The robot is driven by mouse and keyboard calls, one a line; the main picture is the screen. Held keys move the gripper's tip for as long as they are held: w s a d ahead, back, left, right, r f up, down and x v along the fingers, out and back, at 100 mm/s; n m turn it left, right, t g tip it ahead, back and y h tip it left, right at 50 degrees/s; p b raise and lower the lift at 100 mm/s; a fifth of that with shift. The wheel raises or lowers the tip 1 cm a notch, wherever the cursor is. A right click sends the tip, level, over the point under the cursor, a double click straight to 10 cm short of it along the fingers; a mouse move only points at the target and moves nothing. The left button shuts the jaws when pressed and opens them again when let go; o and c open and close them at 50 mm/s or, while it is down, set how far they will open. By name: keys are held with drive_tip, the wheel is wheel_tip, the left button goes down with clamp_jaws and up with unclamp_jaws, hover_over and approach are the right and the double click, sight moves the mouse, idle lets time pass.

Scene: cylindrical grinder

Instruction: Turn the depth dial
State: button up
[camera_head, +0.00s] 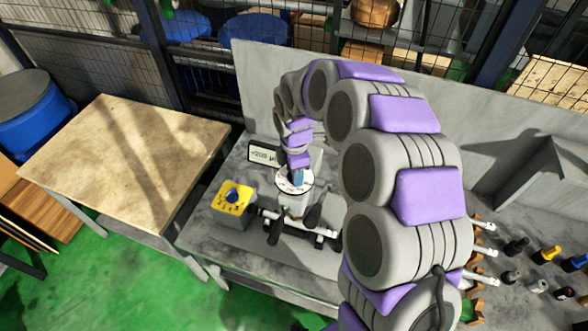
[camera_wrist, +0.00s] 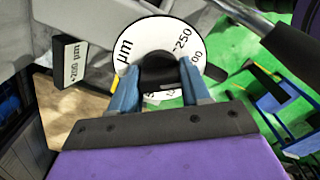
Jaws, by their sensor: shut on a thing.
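The depth dial is a white disc with black numbers and "µm" marks. In the wrist view the dial (camera_wrist: 148,40) faces me, and "250" shows on its upper right. A dark knob (camera_wrist: 160,72) sits at its middle. My gripper (camera_wrist: 158,84) has its two blue fingers shut on this knob, one on each side. In the head view the dial (camera_head: 283,184) lies on top of the grinder, and my gripper (camera_head: 298,177) is at it from above. The lower part of the dial is hidden by the fingers and gripper body.
A small display (camera_head: 264,153) stands behind the dial; it reads about +200 µm in the wrist view (camera_wrist: 72,63). A yellow box with a blue knob (camera_head: 233,196) is to the left. Dark handles (camera_head: 275,232) are in front. A wooden table (camera_head: 120,160) stands further left.

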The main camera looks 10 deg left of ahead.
drive_tip(key=shift+w+r+n, duration=0.25)
drive_tip(key=shift+n, duration=0.05)
drive_tip(key=o, duration=0.8)
drive_tip(key=shift+c, duration=0.2)
drive_tip(key=shift+o, duration=1.3)
drive_tip(key=shift+a+f, duration=0.1)
drive_tip(key=shift+f, duration=0.05)
drive_tip(key=shift+s, duration=0.1)
wheel_tip(320, 180, up, 17)
drive_tip(key=shift+b, duration=0.45)
